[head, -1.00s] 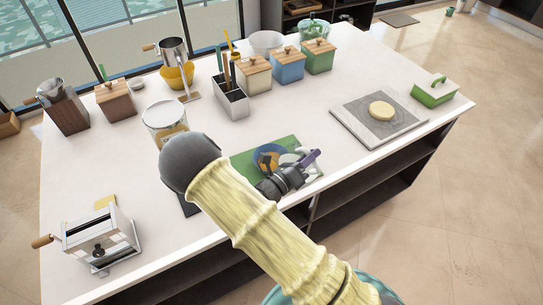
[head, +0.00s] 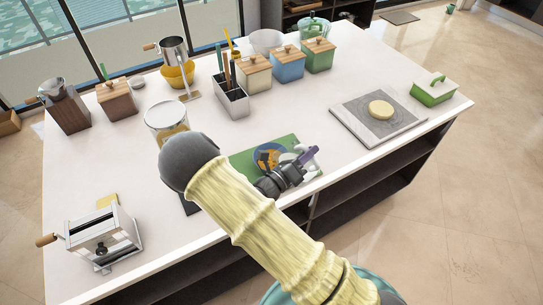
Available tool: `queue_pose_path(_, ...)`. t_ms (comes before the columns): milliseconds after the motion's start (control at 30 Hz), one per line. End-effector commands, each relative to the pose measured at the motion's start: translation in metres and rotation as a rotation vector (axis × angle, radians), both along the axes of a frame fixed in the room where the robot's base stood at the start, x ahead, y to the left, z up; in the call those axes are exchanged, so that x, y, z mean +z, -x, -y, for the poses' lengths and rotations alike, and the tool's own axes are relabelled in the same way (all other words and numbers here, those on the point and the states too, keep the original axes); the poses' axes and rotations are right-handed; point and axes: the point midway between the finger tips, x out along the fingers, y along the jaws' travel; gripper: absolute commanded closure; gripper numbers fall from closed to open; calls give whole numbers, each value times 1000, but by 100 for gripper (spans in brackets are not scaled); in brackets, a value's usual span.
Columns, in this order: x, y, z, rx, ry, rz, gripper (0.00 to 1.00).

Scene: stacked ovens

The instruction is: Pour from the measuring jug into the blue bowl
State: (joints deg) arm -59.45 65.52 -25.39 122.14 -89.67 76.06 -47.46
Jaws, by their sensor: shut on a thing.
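A blue round thing (head: 268,156) with orange and dark patches inside, which looks like the blue bowl, sits on the green board (head: 250,160) at the counter's front edge. My dark gripper (head: 303,167) is just right of it, partly over the board. My gripper is shut on a small pale thing with a purple part (head: 309,154), seemingly the measuring jug. Its shape, tilt and contents are too small and covered to make out. I cannot tell whether it touches the bowl. My arm hides the front part of the board.
A white canister (head: 166,122) stands left of the board, and a crank machine (head: 103,238) at the front left. A utensil holder (head: 231,98) and wooden-lidded boxes (head: 287,66) stand behind. A grey slab (head: 360,128) with a round pale piece lies right. Bare counter separates these.

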Motion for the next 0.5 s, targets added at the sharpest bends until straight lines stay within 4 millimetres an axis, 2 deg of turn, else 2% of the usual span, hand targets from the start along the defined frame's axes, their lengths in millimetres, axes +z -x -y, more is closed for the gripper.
queue_pose_path(500,5,-4,-5,0,43,-28,100)
